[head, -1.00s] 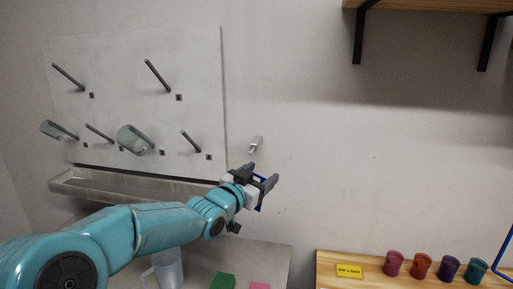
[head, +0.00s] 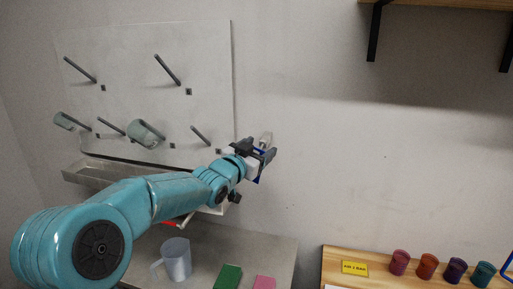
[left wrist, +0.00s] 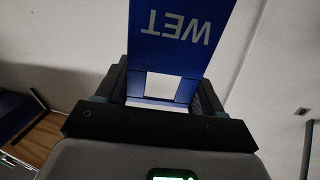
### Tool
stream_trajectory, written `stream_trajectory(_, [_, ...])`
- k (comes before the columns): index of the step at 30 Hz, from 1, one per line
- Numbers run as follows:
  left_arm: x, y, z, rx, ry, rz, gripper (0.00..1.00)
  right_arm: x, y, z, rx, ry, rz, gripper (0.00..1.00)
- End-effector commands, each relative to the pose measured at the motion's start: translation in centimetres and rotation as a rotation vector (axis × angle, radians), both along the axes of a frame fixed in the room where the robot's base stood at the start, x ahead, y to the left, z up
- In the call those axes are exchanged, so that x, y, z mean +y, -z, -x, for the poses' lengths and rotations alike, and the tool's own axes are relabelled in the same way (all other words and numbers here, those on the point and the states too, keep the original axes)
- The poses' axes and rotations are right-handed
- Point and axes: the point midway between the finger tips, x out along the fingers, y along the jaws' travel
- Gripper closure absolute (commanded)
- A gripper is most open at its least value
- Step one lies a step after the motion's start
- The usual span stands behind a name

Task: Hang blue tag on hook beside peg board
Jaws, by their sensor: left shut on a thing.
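The blue tag (left wrist: 178,35) fills the upper middle of the left wrist view, with "WET" upside down on it and a rectangular opening at its near end. My left gripper (left wrist: 160,88) is shut on the tag around that end. In the head view my left gripper (head: 263,154) is at the wall right of the peg board (head: 200,90), and only a bit of blue shows below it. The small pale hook (head: 266,138) is on the wall just behind and above the fingers. I cannot tell if the tag touches it. My right gripper is not in view.
Pegs on the board hold pale green beakers (head: 145,132). A metal trough (head: 85,172) runs below it. A clear jug (head: 177,260) and green and pink blocks (head: 228,277) stand on the counter. Several coloured cups (head: 427,267) are on the wooden shelf at right.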

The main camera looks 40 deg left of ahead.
Motion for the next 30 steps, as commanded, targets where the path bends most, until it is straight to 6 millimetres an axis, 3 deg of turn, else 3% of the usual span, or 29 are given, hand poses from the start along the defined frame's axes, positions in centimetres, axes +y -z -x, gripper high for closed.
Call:
stream_trajectory(20, [2.2, 0.2, -4.2, 0.002, -0.001, 0.000, 0.61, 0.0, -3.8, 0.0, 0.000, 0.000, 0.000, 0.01])
stream_trajectory(30, [2.7, 1.4, -5.2, 0.001, 0.001, -0.001, 0.61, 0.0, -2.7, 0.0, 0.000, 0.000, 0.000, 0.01])
